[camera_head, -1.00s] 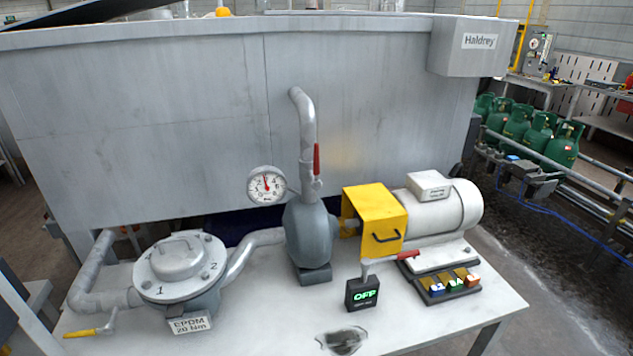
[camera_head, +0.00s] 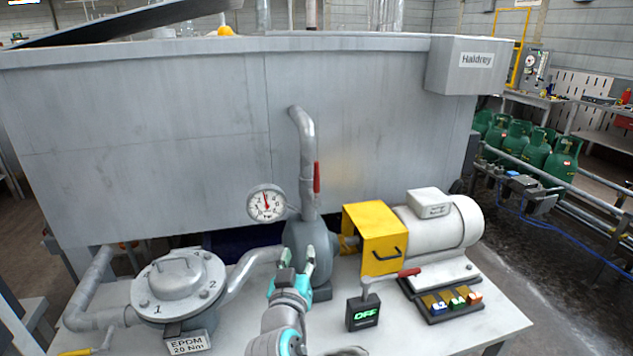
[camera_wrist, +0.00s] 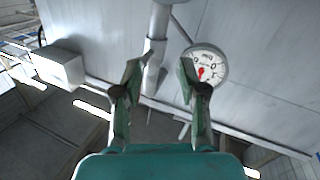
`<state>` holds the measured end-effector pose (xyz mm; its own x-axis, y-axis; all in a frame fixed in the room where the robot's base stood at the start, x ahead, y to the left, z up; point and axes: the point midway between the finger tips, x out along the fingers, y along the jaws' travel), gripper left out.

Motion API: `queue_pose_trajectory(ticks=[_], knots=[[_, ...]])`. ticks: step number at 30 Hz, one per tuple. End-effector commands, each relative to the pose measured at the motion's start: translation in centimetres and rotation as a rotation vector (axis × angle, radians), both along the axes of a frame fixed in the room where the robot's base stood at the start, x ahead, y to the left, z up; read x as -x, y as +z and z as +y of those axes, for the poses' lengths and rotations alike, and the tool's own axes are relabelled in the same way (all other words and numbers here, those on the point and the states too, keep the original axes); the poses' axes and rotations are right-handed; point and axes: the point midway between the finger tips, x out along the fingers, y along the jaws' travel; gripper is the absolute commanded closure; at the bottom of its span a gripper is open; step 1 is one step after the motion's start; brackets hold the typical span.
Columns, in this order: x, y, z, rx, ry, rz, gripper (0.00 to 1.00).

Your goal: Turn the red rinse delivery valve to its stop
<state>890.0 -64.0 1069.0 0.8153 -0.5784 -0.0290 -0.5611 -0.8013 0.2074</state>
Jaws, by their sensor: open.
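The red valve handle (camera_head: 316,177) hangs upright along the right side of the grey vertical pipe (camera_head: 306,140), above the pump. My gripper (camera_head: 298,254) is open and empty, its fingers pointing up in front of the grey pump body (camera_head: 322,240), below the handle in the picture. In the wrist view, the open fingers (camera_wrist: 161,70) frame a stretch of pipe (camera_wrist: 155,55), with the gauge (camera_wrist: 204,66) beside the right finger. I cannot make out the red handle there; the left finger may cover it.
A dial gauge (camera_head: 266,203) sits left of the pipe. A yellow coupling guard (camera_head: 372,238) and motor (camera_head: 440,222) stand to the right. A box reading OFF (camera_head: 363,313) and a red-gripped lever (camera_head: 409,272) are at front right. A flanged housing (camera_head: 178,272) stands left.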

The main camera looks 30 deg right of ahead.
Motion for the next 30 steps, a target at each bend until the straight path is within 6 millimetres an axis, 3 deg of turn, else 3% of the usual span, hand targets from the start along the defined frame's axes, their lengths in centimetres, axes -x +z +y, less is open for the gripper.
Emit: queue_pose_trajectory(ticks=[1,6,12,20,30], knots=[[-0.7,2.2,-0.1,-0.013,-0.031,-0.027,0.58],[-1.9,8.0,-0.9,-0.068,-0.144,-0.096,0.58],[-2.0,12.3,-1.5,-0.120,-0.232,-0.150,0.58],[-2.6,13.3,-2.4,-0.136,-0.257,-0.164,0.58],[-6.2,13.3,-6.7,-0.133,-0.258,-0.162,0.58]])
